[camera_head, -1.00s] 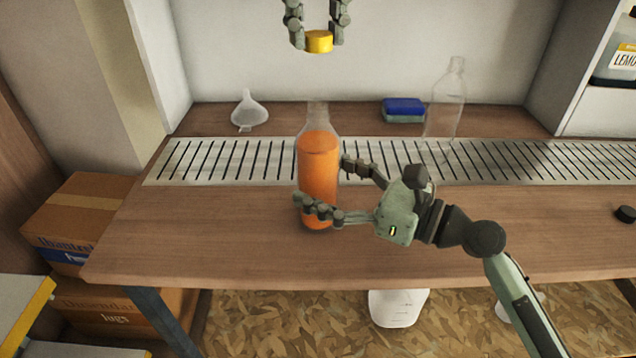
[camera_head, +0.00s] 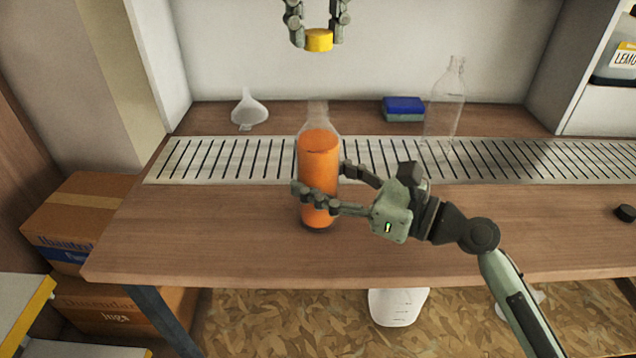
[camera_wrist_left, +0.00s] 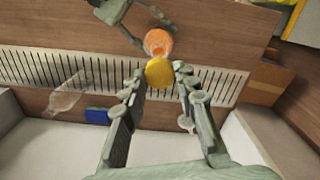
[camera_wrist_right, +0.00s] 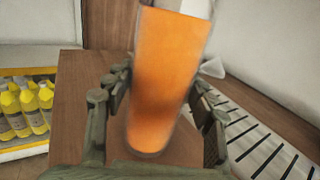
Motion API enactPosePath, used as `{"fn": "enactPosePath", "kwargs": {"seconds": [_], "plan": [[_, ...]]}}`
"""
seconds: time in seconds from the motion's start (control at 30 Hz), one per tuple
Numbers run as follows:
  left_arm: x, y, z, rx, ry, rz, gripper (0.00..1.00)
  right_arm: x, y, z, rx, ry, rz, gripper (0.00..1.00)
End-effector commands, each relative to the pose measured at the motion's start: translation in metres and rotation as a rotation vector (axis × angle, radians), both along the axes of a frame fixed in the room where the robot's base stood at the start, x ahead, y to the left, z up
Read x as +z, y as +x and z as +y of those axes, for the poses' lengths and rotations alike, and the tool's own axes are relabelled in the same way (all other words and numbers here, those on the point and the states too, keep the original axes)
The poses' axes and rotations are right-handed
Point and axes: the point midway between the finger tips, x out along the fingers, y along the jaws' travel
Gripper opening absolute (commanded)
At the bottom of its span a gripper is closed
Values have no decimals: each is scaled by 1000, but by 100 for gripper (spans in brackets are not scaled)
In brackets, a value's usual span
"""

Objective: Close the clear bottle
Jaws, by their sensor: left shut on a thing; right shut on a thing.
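The clear bottle (camera_head: 318,165), filled with orange liquid, stands upright on the wooden table with its neck uncovered. It also shows large in the right wrist view (camera_wrist_right: 168,75). My right gripper (camera_head: 322,180) is shut around the bottle's body from the right. My left gripper (camera_head: 318,40) is shut on a yellow cap (camera_head: 319,41) and holds it high above the bottle, apart from it. In the left wrist view the yellow cap (camera_wrist_left: 159,72) sits between the fingertips, with the bottle (camera_wrist_left: 158,42) below it.
A white funnel (camera_head: 249,110) is at the back left. A dark cap (camera_head: 625,213) lies far right. The table's front left is clear.

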Motion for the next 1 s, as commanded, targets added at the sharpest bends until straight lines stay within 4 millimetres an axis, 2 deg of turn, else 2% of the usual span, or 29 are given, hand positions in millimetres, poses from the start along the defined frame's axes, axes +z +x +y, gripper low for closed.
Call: {"fn": "enactPosePath", "kwargs": {"seconds": [0.13,0.4,0.5,1.0], "plan": [[-4,0,0,-1,1,1,21,0,0,0,0,0,0,3],[-42,-1,0,-1,5,6,21,0,0,0,0,0,0,3],[-49,-2,-1,-1,5,6,21,0,0,0,-1,0,0,3],[-50,-1,-1,0,5,5,21,0,0,0,-1,0,0,3]]}}
